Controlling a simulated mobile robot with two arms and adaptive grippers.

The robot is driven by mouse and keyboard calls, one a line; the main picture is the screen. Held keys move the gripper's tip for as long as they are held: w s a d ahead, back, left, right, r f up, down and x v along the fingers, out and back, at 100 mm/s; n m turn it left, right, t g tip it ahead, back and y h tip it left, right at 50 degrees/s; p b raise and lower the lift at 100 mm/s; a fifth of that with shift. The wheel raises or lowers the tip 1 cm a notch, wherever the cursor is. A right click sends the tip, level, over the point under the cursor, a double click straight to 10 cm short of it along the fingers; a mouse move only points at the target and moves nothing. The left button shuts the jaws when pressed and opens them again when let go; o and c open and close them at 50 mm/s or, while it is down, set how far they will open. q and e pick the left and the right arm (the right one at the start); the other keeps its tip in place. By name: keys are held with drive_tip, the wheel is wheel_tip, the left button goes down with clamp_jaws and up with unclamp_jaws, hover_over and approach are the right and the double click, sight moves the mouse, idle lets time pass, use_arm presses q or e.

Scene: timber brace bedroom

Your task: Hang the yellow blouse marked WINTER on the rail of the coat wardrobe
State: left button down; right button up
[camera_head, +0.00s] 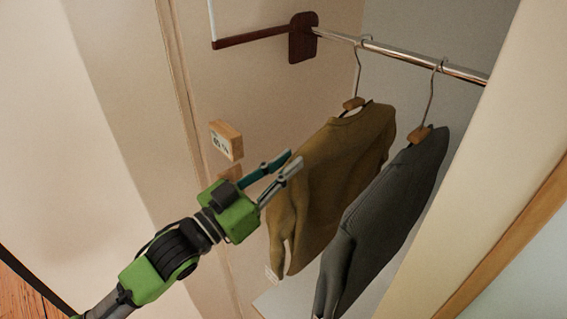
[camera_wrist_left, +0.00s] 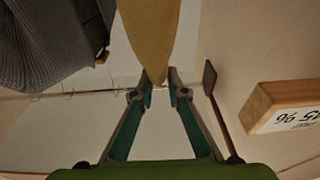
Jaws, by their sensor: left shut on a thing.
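The yellow blouse (camera_head: 330,165), mustard in colour, hangs from a hanger with a wooden middle and a metal hook. The hook's top is at the wardrobe rail (camera_head: 425,62) and looks to be over it. A small white tag shows at the blouse's lower left; its writing is unreadable. My left gripper (camera_head: 292,163) is at the blouse's upper left edge, with its fingers shut on the cloth. In the left wrist view the yellow cloth (camera_wrist_left: 150,35) narrows down between the fingertips (camera_wrist_left: 161,90). My right gripper is not in view.
A dark grey garment (camera_head: 385,215) hangs on the same rail, right of the blouse. A wooden block with a white label (camera_head: 227,141) is on the wall at left. A dark red bracket (camera_head: 302,38) holds the rail's left end. The wardrobe's pale side edge (camera_head: 470,170) stands at right.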

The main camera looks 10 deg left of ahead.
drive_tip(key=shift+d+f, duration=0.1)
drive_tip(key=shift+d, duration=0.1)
use_arm(q)
drive_tip(key=c, duration=1.9)
unclamp_jaws()
drive_tip(key=shift+f, duration=0.1)
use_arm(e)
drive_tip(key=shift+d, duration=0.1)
use_arm(q)
drive_tip(key=shift+f, duration=0.1)
drive_tip(key=v, duration=1.2)
